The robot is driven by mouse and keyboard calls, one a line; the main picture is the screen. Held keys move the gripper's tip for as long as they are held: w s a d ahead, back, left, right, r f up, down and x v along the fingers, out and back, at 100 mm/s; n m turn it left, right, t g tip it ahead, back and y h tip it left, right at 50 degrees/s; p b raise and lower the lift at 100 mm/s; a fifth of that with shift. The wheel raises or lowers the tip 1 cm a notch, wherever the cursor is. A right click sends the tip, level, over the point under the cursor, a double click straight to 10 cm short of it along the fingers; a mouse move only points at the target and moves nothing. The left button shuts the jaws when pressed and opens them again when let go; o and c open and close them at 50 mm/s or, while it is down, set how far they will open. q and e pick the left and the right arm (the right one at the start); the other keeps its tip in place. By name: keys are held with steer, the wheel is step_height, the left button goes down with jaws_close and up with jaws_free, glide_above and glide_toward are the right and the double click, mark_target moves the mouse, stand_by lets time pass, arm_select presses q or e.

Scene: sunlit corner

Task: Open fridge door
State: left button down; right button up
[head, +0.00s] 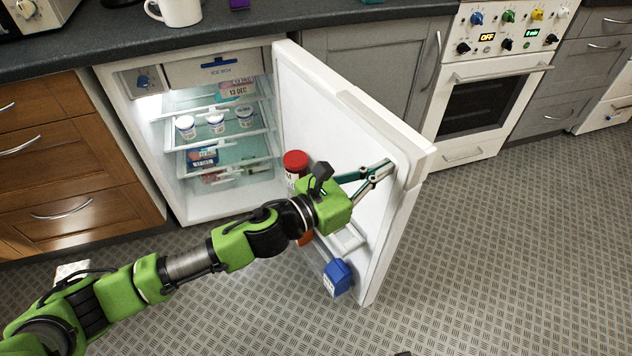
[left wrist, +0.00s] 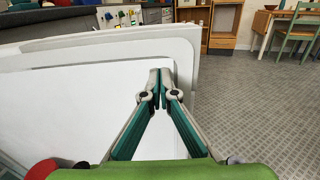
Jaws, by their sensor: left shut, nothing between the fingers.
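The fridge door (head: 335,130) stands wide open, swung out to the right of the lit fridge interior (head: 215,125). My left gripper (head: 388,166) is at the inner face of the door, near its free edge, with the fingertips together and nothing between them. In the left wrist view the shut fingertips (left wrist: 160,76) lie against or just in front of the white door panel (left wrist: 70,100); whether they touch it I cannot tell. My right gripper is in neither view.
Door shelves hold a red-lidded jar (head: 295,162) and a blue carton (head: 337,277), close under my left arm. A white oven (head: 490,85) stands to the right. Wooden drawers (head: 70,160) are at the left. The patterned floor (head: 510,250) right of the door is clear.

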arm_select(q)
steer(key=shift+n+t+y, duration=0.7)
steer(key=shift+t, duration=0.1)
steer(key=x, duration=0.4)
steer(key=s+d+x, duration=0.1)
steer(key=x, duration=0.1)
steer(key=shift+a, duration=0.15)
